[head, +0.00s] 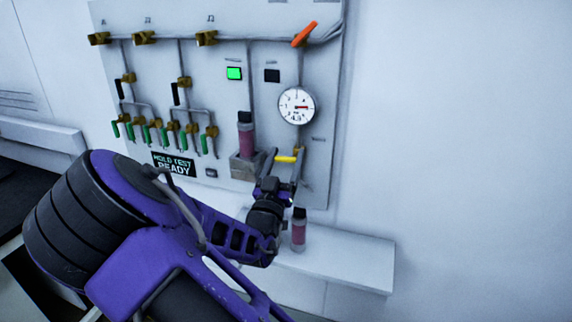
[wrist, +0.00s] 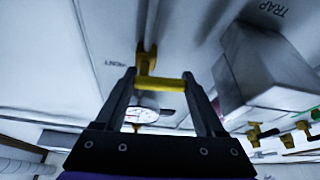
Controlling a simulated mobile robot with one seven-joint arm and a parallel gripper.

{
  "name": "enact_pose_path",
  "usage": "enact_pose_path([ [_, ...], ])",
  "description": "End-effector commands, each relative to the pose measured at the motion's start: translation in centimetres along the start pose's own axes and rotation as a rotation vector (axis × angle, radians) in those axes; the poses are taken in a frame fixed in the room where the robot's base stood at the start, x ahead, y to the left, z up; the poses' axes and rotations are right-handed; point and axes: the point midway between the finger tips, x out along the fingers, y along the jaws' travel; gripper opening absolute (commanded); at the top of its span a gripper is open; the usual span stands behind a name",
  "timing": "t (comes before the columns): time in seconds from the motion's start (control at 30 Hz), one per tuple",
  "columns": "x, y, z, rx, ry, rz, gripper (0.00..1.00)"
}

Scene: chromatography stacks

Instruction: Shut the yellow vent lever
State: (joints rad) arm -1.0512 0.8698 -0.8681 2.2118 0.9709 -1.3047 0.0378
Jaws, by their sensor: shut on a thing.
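The yellow vent lever (head: 286,159) sits on the white panel below the round gauge, and lies about level in the head view. My gripper (head: 284,160) is at the lever, its fingers on either side. In the wrist view the yellow lever (wrist: 162,83) spans the gap between the fingertips of my gripper (wrist: 160,84), and the fingers are shut on it. The lever's mount joins a thin pipe on the panel.
A gauge (head: 297,106) is above the lever, with an orange handle (head: 304,34) higher up. A grey holder (head: 245,168) with a dark-capped column (head: 246,135) is close on the left. Another capped column (head: 299,232) stands on the white ledge (head: 345,262) below. Several green levers are farther left.

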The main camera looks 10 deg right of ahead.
Motion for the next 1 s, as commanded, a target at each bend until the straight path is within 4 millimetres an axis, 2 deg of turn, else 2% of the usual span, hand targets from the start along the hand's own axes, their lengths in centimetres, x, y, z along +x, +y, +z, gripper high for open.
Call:
enact_pose_path([
  [0.2,0.00,0.04,-0.03,0.113,0.000,0.046,0.16],
  [0.5,0.05,0.06,-0.19,0.120,0.000,0.049,0.16],
  [0.53,0.05,0.06,-0.19,0.120,0.000,0.049,0.77],
  [0.6,0.06,0.06,-0.20,0.119,0.000,0.049,0.89],
  [0.67,0.06,0.05,-0.20,0.119,0.000,0.049,1.00],
  [1.0,-0.48,-0.04,-0.21,0.118,0.000,0.048,1.00],
])
